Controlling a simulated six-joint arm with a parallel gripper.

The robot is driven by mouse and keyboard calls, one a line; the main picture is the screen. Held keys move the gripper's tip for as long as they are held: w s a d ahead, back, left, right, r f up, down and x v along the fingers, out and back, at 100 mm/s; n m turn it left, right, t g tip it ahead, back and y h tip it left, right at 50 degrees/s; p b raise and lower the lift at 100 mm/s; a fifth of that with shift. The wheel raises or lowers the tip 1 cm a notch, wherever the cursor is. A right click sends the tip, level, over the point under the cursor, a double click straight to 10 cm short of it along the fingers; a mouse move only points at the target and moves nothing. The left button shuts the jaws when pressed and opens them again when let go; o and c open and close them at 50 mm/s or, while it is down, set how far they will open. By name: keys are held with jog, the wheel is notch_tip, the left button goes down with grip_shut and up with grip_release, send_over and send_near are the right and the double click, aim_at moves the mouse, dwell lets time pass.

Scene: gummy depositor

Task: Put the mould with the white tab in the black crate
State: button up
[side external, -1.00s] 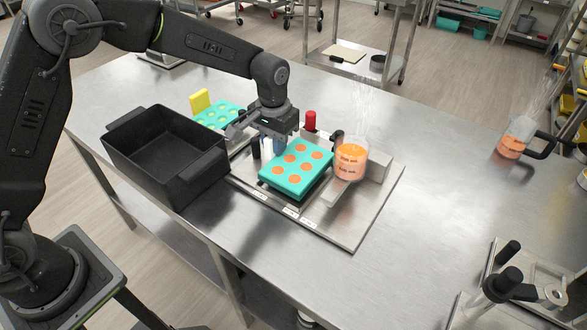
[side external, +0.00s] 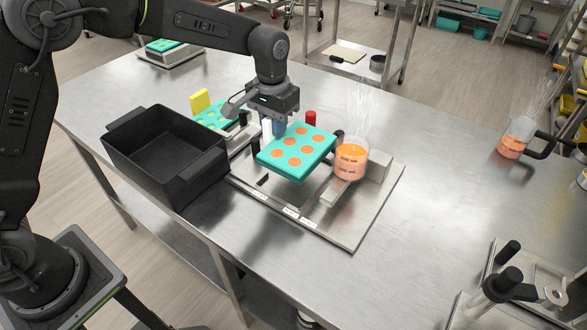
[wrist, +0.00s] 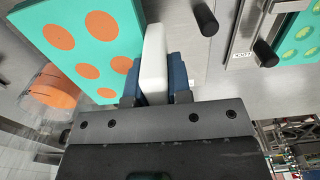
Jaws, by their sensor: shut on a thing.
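A teal mould (side external: 297,151) with several round orange-filled cavities is held above the steel fixture plate in the side external view. In the wrist view the teal mould (wrist: 88,45) fills the upper left, and its white tab (wrist: 154,62) is between the blue fingers of my gripper (wrist: 154,80). My gripper (side external: 272,127) is shut on the white tab; the fingertips are partly hidden in the side view. The black crate (side external: 166,155) stands on the table left of my gripper and is empty.
A second teal mould (side external: 216,115) with a yellow tab (side external: 200,101) lies behind the crate. A cup of orange liquid (side external: 351,160) stands right of the held mould on the fixture plate (side external: 345,225). Black posts (wrist: 205,19) rise near the gripper.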

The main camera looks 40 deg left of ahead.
grip_shut()
